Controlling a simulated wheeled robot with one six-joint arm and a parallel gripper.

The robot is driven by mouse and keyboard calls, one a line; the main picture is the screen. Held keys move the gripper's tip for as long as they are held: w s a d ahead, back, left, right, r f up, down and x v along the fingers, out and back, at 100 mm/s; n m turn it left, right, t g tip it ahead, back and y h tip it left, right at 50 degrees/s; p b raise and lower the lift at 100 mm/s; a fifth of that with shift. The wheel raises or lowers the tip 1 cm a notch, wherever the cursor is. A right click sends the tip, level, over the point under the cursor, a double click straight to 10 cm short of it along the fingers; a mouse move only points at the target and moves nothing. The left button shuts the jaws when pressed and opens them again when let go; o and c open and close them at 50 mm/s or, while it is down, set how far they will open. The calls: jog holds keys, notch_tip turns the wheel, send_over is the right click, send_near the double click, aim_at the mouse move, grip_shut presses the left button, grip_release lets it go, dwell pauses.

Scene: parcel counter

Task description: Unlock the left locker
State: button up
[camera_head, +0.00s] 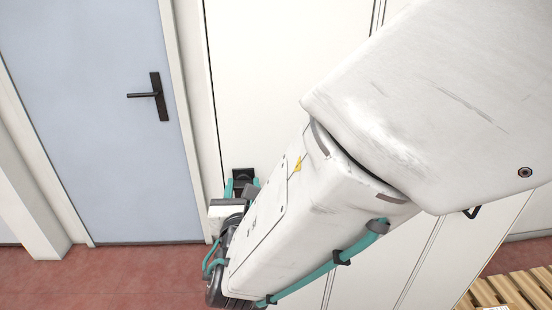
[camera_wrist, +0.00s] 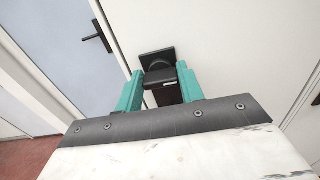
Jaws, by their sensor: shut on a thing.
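The left locker (camera_head: 275,80) is a tall white door; its white face also fills the right of the wrist view (camera_wrist: 240,60). Low near its left edge sits a black lock with a square plate (camera_head: 243,173). In the wrist view, the lock's plate (camera_wrist: 157,57) shows with a dark knob or key part (camera_wrist: 166,92) standing out from it. My gripper (camera_head: 241,188) has teal fingers on either side of this dark part, and it is shut on it. In the wrist view, my gripper (camera_wrist: 160,88) shows the same grip. My arm hides the lower locker front in the head view.
A blue-grey door (camera_head: 85,110) with a black lever handle (camera_head: 157,96) stands left of the lockers. Red floor (camera_head: 130,275) lies below it. A wooden slatted pallet (camera_head: 515,290) is at the lower right.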

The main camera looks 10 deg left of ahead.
jog(key=m, duration=1.7)
jog(key=shift+d+f, duration=0.25)
jog(key=shift+m, duration=0.5)
jog(key=o, duration=1)
